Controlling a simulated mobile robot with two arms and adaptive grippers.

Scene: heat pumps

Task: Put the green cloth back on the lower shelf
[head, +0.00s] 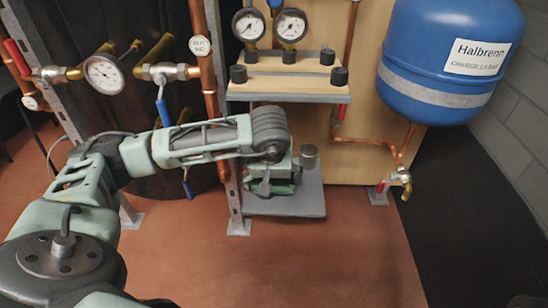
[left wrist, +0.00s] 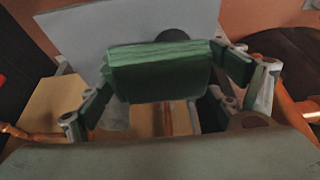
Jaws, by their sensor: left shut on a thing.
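The green cloth (left wrist: 160,72) is a folded block with layered edges. In the left wrist view it sits between the two fingers of my left gripper (left wrist: 165,80), which is shut on it. In the head view my left arm reaches in from the left, and the left gripper (head: 273,182) is over the grey lower shelf (head: 290,206). The cloth is mostly hidden there by the gripper and wrist. The shelf also shows behind the cloth in the left wrist view (left wrist: 75,30). I cannot tell whether the cloth touches it. My right gripper is not in view.
Copper pipe and a valve (head: 400,178) are to the right.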

